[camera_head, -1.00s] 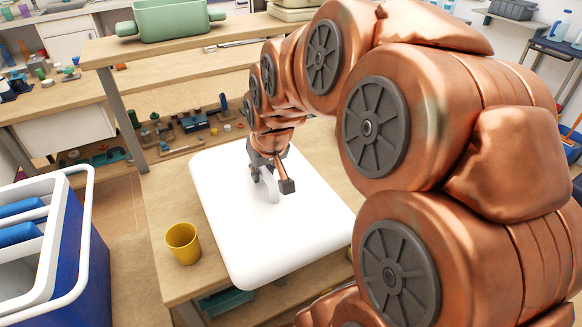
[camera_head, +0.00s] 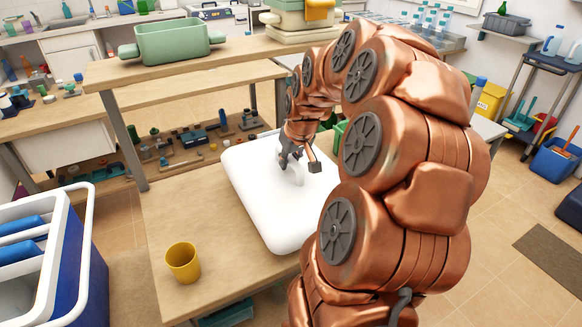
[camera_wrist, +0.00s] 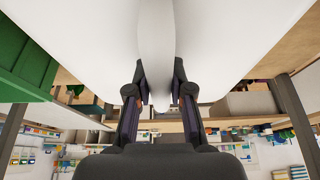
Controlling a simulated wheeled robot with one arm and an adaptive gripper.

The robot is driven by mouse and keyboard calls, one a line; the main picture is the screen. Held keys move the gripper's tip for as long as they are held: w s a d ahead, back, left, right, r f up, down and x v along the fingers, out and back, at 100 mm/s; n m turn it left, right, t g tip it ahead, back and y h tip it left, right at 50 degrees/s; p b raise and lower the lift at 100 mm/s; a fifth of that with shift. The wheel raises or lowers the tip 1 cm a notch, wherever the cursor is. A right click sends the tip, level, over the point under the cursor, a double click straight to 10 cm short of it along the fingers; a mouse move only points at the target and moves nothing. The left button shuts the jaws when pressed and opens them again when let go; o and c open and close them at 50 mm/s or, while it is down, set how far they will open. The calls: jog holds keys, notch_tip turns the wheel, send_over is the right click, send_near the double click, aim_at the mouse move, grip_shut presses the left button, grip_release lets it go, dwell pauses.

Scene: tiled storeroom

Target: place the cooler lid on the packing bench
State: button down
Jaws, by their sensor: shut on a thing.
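The white cooler lid (camera_head: 258,190) is a large flat slab with a raised handle (camera_wrist: 156,40) on top. My gripper (camera_head: 292,170) is shut on that handle; in the wrist view my two fingers (camera_wrist: 156,98) stand on either side of it. The lid is over the far right part of the wooden packing bench (camera_head: 190,225). I cannot tell whether its underside touches the bench. My arm hides its right edge. The blue and white cooler (camera_head: 75,255) stands open at the left, with blue packs inside.
A yellow cup (camera_head: 183,262) stands on the bench's near left part. Behind is a shelved workbench (camera_head: 200,75) with a green bin (camera_head: 172,42) on top. The bench top left of the lid is clear. Bins and a trolley (camera_head: 545,75) stand at the right.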

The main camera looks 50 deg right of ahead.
aim_at(291, 169)
jog(key=shift+w+d, duration=0.15)
jog(key=shift+d, duration=0.3)
jog(key=shift+f, duration=0.15)
jog(key=shift+f+p, duration=0.3)
jog(key=shift+f, duration=1.3)
jog(key=shift+f, duration=0.15)
jog(key=c, duration=1)
grip_release()
jog(key=shift+c, duration=0.2)
